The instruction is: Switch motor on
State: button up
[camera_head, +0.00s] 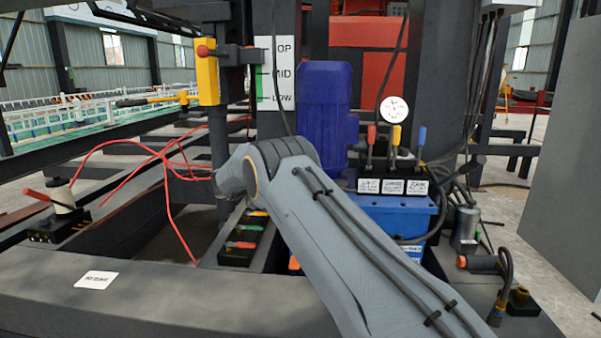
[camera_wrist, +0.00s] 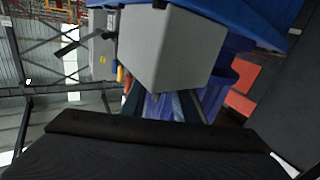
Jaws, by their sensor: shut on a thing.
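The blue finned motor (camera_head: 327,105) stands upright at the middle of the head view, behind my grey arm. My gripper is out of sight in the head view. In the wrist view, dark fingers of my gripper (camera_wrist: 163,106) show partly below a light grey box (camera_wrist: 172,48). The box covers their tips. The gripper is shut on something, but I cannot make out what. Violet-blue surfaces, likely the motor (camera_wrist: 228,75), show beside and below the box. I cannot make out a motor switch in either view.
Red, yellow and blue levers (camera_head: 396,135) stand under a round gauge (camera_head: 394,110) right of the motor. A yellow box (camera_head: 207,76) hangs on a post at the left. Red cables (camera_head: 165,160) cross the dark frame. A grey panel (camera_head: 562,160) stands at far right.

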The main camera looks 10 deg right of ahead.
jog(key=o, duration=1.1)
jog(key=shift+c, duration=0.2)
jog(key=p+v, duration=0.2)
jog(key=v, duration=0.5)
jog(key=shift+a, duration=0.3)
jog(key=shift+r, duration=0.1)
